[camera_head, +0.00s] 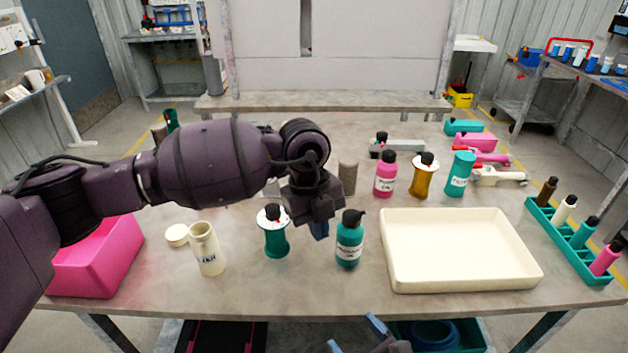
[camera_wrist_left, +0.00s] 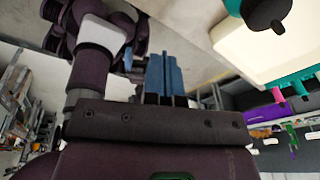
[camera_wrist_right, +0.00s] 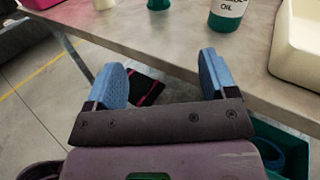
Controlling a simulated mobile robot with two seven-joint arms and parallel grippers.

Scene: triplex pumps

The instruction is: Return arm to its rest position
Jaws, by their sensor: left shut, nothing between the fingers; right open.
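My left arm reaches in from the left over the table. My left gripper (camera_head: 320,230) points down between the teal-and-white pump (camera_head: 275,240) and the teal bottle (camera_head: 349,240). Its blue fingers are shut together with nothing between them, as the left wrist view shows (camera_wrist_left: 166,75). My right gripper (camera_head: 353,335) is low, in front of the table's near edge. The right wrist view shows its two blue fingers wide apart and empty (camera_wrist_right: 165,80).
A cream tray (camera_head: 455,284) lies at the table's front right, with a teal rack (camera_head: 570,245) beside it. An open cream bottle (camera_head: 206,250), its lid (camera_head: 177,235) and a pink bin (camera_head: 100,262) stand at left. Several pumps and bottles stand behind.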

